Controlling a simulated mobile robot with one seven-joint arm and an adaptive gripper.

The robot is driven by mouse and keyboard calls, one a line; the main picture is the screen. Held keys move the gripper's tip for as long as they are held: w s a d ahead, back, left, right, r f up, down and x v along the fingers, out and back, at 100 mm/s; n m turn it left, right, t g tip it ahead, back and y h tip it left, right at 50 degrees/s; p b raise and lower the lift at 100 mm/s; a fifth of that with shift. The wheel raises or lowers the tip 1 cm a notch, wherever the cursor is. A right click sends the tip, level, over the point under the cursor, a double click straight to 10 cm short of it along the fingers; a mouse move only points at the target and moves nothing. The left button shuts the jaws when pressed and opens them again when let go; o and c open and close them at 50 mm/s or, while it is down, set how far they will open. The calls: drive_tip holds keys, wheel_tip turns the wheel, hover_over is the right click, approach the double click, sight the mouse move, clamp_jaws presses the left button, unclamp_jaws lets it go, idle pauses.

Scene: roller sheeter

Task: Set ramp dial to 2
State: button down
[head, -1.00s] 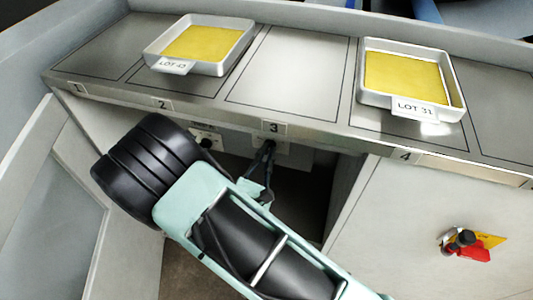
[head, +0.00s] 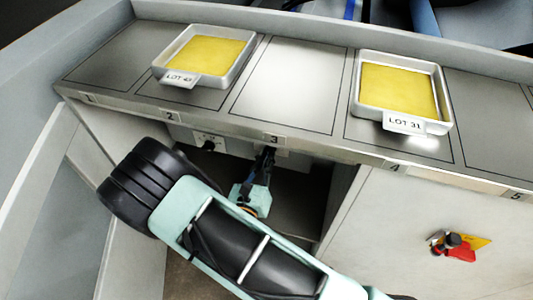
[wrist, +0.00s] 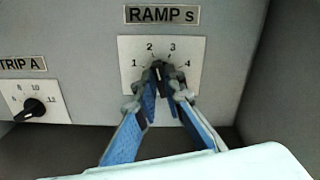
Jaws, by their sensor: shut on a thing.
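The ramp dial (wrist: 157,73) is a small black knob on a white plate (wrist: 128,50) marked 1 to 4, under a RAMP s label (wrist: 162,14). Its pale mark points roughly up, around the space between 2 and 3; the exact setting is hard to read. My gripper (wrist: 158,90) is shut on the knob, with a blue-padded finger on each side of it. In the head view my gripper (head: 265,158) reaches under the counter edge below the 3 label, and the dial is hidden there.
The TRIP A dial (wrist: 33,107) is left of the ramp plate. A grey side wall (wrist: 285,75) stands close on the right. Above, trays LOT 43 (head: 160,73) and LOT 31 (head: 444,127) rest on the counter (head: 290,85). A red-and-yellow switch (head: 455,245) is on the right panel.

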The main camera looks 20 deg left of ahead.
drive_tip(key=shift+n, duration=0.6)
drive_tip(key=c, duration=2)
unclamp_jaws()
drive_tip(key=shift+s, duration=0.1)
drive_tip(key=s, duration=0.4)
drive_tip(key=s+d, duration=0.1)
drive_tip(key=s, duration=0.6)
drive_tip(key=shift+s+d, duration=0.15)
drive_tip(key=shift+s, duration=0.25)
